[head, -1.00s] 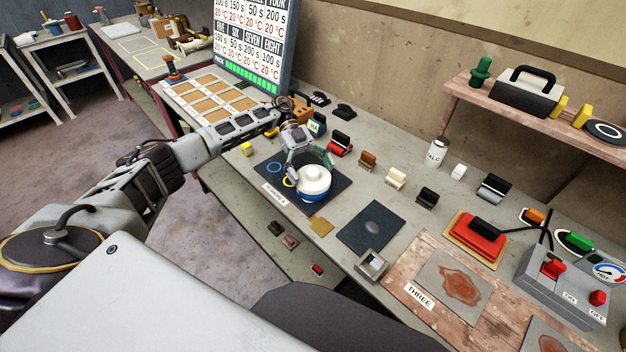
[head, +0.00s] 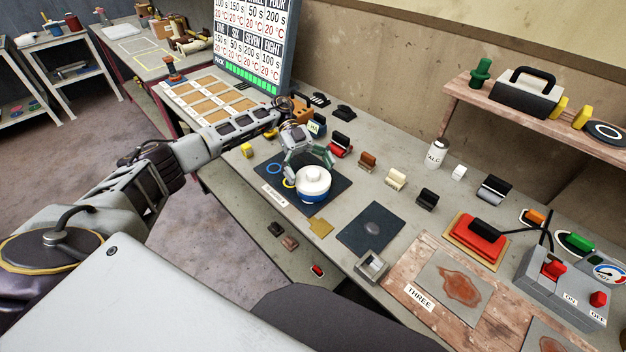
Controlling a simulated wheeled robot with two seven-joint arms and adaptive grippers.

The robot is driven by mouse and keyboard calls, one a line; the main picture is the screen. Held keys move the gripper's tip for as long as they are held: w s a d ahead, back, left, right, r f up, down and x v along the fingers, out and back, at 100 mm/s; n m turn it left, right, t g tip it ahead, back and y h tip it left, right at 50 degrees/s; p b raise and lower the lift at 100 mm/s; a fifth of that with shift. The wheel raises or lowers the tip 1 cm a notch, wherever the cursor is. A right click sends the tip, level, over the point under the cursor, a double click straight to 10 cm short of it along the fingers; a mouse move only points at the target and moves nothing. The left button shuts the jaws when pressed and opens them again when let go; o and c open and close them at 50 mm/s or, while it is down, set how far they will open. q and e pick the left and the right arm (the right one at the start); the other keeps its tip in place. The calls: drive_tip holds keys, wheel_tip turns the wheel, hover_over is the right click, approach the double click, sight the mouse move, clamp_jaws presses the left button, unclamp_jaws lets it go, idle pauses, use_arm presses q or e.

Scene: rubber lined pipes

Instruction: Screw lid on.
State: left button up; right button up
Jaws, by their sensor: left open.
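A round white lid (head: 314,176) with a raised knob sits on top of a blue jar (head: 313,196). The jar stands on a dark mat (head: 272,187) on the workbench. Whether the lid is threaded down cannot be told. My left gripper (head: 308,160) is open, just behind the lid and jar, with its fingers pointing down toward them. The lid partly hides the fingertips, so contact cannot be told. My right gripper is not in view.
A second dark mat (head: 373,228) lies to the right, and a small grey open box (head: 372,264) is near the front edge.

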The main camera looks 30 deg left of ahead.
use_arm(q)
drive_tip(key=v, duration=0.7)
idle(0.5)
drive_tip(key=shift+w, duration=0.1)
idle(0.4)
